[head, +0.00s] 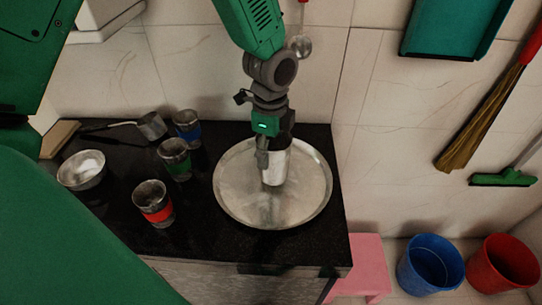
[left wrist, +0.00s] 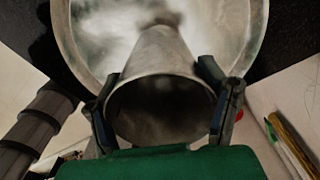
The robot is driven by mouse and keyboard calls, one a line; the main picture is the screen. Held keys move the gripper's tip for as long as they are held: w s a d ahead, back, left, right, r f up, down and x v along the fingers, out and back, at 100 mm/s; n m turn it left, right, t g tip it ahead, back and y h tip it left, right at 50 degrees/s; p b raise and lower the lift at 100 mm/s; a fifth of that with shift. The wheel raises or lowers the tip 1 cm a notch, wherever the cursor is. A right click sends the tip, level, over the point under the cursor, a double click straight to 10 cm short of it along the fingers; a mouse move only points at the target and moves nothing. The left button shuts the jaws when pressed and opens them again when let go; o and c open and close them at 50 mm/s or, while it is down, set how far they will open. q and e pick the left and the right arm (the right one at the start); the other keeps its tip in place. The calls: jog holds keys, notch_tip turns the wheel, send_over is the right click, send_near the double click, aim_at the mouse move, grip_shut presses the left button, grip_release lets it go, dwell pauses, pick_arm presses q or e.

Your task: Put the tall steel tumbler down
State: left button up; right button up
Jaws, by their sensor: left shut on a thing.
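The tall steel tumbler (head: 275,168) is upright over the round steel tray (head: 240,205) on the black counter. My left gripper (head: 272,150) reaches down from above and is shut on the tumbler near its top. In the left wrist view the tumbler (left wrist: 160,60) shows its open mouth between the two fingers, with the tray (left wrist: 225,25) beyond its base. I cannot tell whether the base touches the tray or hangs just above it. My right gripper is not in view.
Left of the tray stand a red-banded cup (head: 153,204), a green-banded cup (head: 175,160) and a blue-banded cup (head: 187,127). A metal bowl (head: 81,170) and a ladle (head: 150,125) lie farther left. The tray around the tumbler is bare. A pink stool (head: 365,265) stands right of the counter.

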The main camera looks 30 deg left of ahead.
pick_arm(q)
jog(key=shift+d+f, duration=0.15)
jog(key=shift+f, duration=0.65)
jog(key=shift+d+f, duration=0.15)
jog(key=shift+f, duration=0.1)
jog(key=shift+a, duration=0.2)
jog(key=o, duration=1.2)
jog(key=shift+a, duration=0.1)
jog(key=shift+o, duration=0.6)
jog(key=shift+a+f, duration=0.1)
jog(key=shift+a, duration=0.05)
